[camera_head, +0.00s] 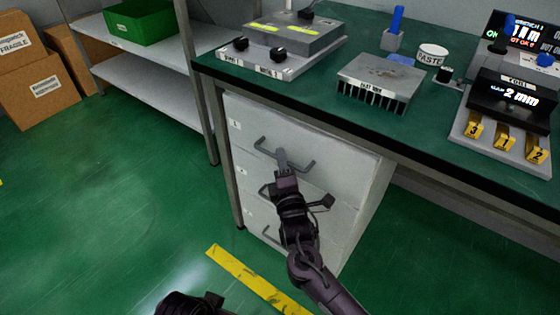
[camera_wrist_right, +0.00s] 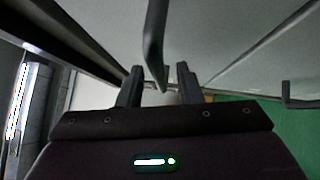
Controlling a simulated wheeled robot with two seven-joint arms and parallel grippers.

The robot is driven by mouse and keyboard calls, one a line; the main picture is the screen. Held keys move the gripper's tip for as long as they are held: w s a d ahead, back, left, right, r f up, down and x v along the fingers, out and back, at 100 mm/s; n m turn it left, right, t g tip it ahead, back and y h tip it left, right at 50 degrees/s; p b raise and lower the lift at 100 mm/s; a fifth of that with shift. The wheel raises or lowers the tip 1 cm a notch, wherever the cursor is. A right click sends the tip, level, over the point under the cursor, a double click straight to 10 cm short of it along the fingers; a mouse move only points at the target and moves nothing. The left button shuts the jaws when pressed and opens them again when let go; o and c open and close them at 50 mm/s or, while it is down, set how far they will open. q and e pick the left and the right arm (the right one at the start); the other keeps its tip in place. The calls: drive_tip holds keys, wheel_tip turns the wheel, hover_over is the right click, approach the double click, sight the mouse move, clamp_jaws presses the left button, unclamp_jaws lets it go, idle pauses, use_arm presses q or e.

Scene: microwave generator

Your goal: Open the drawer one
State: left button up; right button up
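A white drawer cabinet (camera_head: 350,185) with stacked drawers and grey bar handles stands under the bench. The drawers look closed. The top drawer, drawer one (camera_head: 248,128), has a small label at its left and a bar handle (camera_head: 305,166), which also shows in the right wrist view (camera_wrist_right: 155,45). My right gripper (camera_head: 281,155) is at this handle, its fingers apart. In the wrist view the bar runs between the open fingers (camera_wrist_right: 159,82); contact cannot be told. A dark part of my left arm shows at the bottom edge; its fingers are not seen.
The green bench top (camera_head: 300,85) overhangs the cabinet, with a metal leg (camera_head: 222,150) to its left. A heat sink (camera_head: 378,80) and other devices stand on the bench. A shelf with a green bin (camera_head: 140,22) and cardboard boxes are at left. The floor in front is clear.

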drive_tip(key=shift+w+a+r, duration=0.1)
drive_tip(key=shift+w, duration=0.45)
drive_tip(key=shift+c, duration=0.2)
clamp_jaws()
